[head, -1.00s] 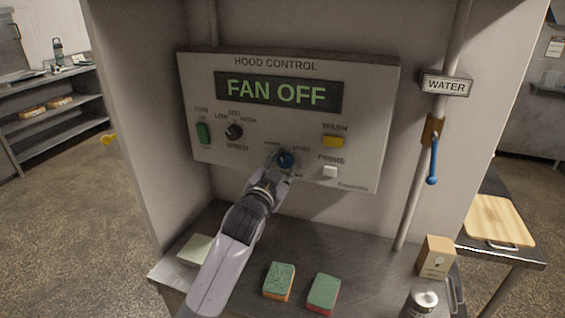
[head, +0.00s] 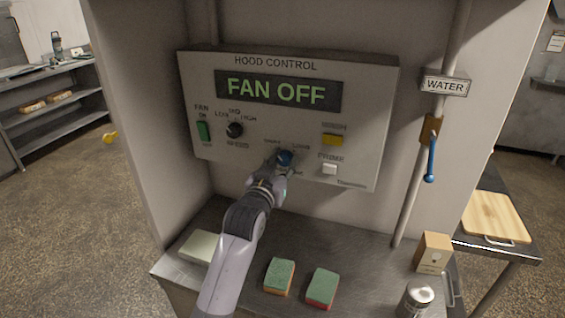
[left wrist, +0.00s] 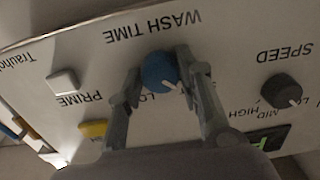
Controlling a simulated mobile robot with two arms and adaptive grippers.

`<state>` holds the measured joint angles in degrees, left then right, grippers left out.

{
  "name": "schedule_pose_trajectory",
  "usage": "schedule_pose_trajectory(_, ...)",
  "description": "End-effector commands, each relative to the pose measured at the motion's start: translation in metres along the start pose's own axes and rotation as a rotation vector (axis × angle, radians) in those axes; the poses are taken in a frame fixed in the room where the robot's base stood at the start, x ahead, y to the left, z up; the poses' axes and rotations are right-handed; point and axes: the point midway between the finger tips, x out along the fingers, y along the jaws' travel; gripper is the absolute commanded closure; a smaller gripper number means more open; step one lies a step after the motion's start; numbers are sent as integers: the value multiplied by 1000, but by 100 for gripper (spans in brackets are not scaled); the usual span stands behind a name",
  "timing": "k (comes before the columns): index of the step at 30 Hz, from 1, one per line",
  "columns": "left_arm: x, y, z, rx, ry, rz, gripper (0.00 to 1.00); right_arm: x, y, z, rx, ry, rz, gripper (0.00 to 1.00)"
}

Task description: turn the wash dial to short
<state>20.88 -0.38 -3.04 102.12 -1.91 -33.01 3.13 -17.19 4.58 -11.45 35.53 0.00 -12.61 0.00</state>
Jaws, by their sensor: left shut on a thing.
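The blue wash dial (head: 285,157) is on the lower middle of the hood control panel, partly hidden by my gripper in the head view. My left gripper (head: 276,166) is at the dial, its arm coming up from below. In the left wrist view the panel is upside down. The blue dial (left wrist: 158,68) sits between the two fingers of my left gripper (left wrist: 162,82), under the words WASH TIME. The fingers are shut on it. A light mark shows at its lower right edge there; the setting is hard to read. My right gripper is out of view.
The panel (head: 360,110) reads FAN OFF. Near the dial are a black speed knob (head: 234,130), a green fan switch (head: 203,131), a yellow button (head: 333,139) and a white prime button (head: 329,169). Two sponges (head: 322,288) lie below. A blue-handled water lever (head: 431,160) is at right.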

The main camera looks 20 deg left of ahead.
Motion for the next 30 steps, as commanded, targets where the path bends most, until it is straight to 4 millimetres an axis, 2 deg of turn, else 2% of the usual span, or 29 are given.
schedule_pose_trajectory(7,0,0,2,-4,-3,1,95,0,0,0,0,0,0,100)
schedule_pose_trajectory(8,0,0,2,-4,-3,1,66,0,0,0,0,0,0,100)
schedule_pose_trajectory(17,0,0,1,-2,-1,1,46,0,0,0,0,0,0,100)
schedule_pose_trajectory(26,-1,0,0,-1,0,0,46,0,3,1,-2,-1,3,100)
schedule_pose_trajectory(30,-11,0,1,-1,-1,0,46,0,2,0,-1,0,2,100)
